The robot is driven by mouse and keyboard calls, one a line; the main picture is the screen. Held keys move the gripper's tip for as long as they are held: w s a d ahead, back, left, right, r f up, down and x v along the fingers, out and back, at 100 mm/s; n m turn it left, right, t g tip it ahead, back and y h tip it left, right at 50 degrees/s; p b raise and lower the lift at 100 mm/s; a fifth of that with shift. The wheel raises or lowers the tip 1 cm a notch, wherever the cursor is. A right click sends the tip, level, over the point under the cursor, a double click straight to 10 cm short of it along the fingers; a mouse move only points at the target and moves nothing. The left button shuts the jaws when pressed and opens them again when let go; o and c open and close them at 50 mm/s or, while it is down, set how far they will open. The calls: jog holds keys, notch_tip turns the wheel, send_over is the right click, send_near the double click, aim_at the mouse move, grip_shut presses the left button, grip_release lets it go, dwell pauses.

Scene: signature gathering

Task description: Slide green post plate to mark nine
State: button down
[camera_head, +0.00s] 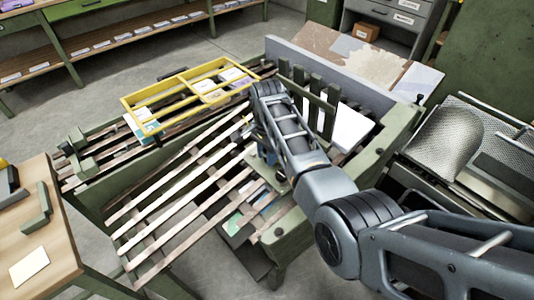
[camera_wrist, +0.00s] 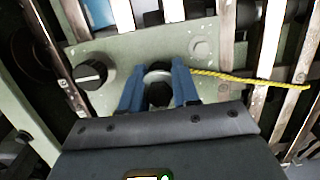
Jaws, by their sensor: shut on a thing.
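The pale green post plate (camera_wrist: 130,52) lies across the upper middle of the wrist view, tilted slightly. It carries a black knob (camera_wrist: 91,73) at its left, a round bolt head (camera_wrist: 200,48) at its upper right and a round metal post (camera_wrist: 158,76) in the middle. My gripper (camera_wrist: 158,82) has its two blue fingers on either side of the post, shut on it. In the head view my arm hides most of the gripper and plate among the slats. I cannot make out a mark nine in either view.
A yellow cord (camera_wrist: 250,80) runs right from the post over the slats. Wooden slats (camera_head: 180,200) slope beside my arm.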

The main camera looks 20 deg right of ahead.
jog(key=a, duration=0.2)
jog(key=s+a+f+p, duration=0.1)
jog(key=a, duration=0.2)
jog(key=s+a+p, duration=0.1)
jog(key=a, duration=0.1)
jog(key=shift+s+a+f, duration=0.2)
jog(key=shift+s+a, duration=0.05)
jog(key=shift+a, duration=0.05)
jog(key=c, duration=0.8)
grip_release()
notch_tip(320, 180, up, 8)
jog(key=shift+f, duration=0.1)
